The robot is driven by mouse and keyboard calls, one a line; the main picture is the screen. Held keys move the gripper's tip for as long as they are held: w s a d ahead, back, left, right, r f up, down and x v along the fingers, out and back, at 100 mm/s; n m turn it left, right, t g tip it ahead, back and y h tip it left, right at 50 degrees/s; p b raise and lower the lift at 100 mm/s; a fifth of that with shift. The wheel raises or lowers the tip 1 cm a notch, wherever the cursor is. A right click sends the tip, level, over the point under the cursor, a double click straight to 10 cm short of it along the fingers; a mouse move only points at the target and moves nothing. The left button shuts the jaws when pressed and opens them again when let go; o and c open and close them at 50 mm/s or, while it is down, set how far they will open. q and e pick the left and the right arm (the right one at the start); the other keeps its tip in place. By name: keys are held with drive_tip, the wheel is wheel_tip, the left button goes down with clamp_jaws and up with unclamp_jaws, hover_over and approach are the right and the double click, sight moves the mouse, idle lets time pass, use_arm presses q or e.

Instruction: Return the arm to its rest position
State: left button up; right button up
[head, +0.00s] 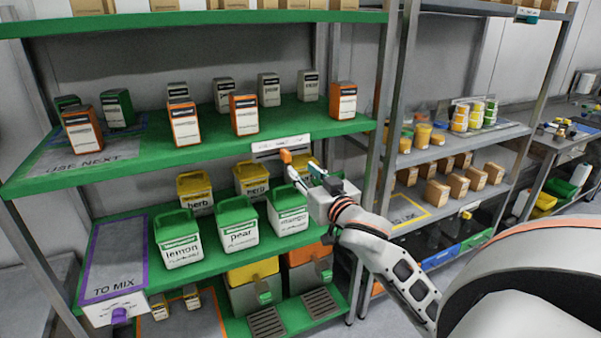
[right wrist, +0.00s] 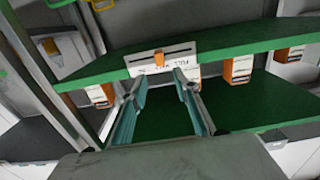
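My right gripper (head: 302,168) is in front of the green shelving, just below the edge of its middle shelf (head: 210,152). Its two teal fingers stand apart with nothing between them in the right wrist view (right wrist: 158,88). An orange tab (head: 286,156) on a white label plate (head: 268,147) is just beyond the fingertips; the tab also shows in the right wrist view (right wrist: 159,59). I cannot tell whether a finger touches it. My right arm reaches in from the lower right. My left gripper is not in view.
Labelled tubs, lemon (head: 178,240) and pear (head: 236,225) among them, stand on the lower shelf near the gripper. Boxes such as the orange one (head: 343,100) stand above. A metal upright (head: 388,90) rises behind my arm. A grey rack (head: 455,150) stands to the right.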

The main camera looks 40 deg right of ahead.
drive_tip(key=s+a+f+n+g+y, duration=0.2)
drive_tip(key=a+f, duration=0.3)
drive_tip(key=f, duration=0.6)
drive_tip(key=s+a+f+n+g+y, duration=0.1)
drive_tip(key=s+a+f+n+y, duration=0.3)
drive_tip(key=f, duration=0.8)
drive_tip(key=s+a+f+n+g+y, duration=0.1)
drive_tip(key=s+a+f+g, duration=0.2)
drive_tip(key=s+a+f, duration=1.3)
wheel_tip(320, 180, down, 3)
drive_tip(key=shift+s+f+g, duration=0.1)
drive_tip(key=shift+s+g, duration=0.1)
drive_tip(key=shift+g, duration=0.1)
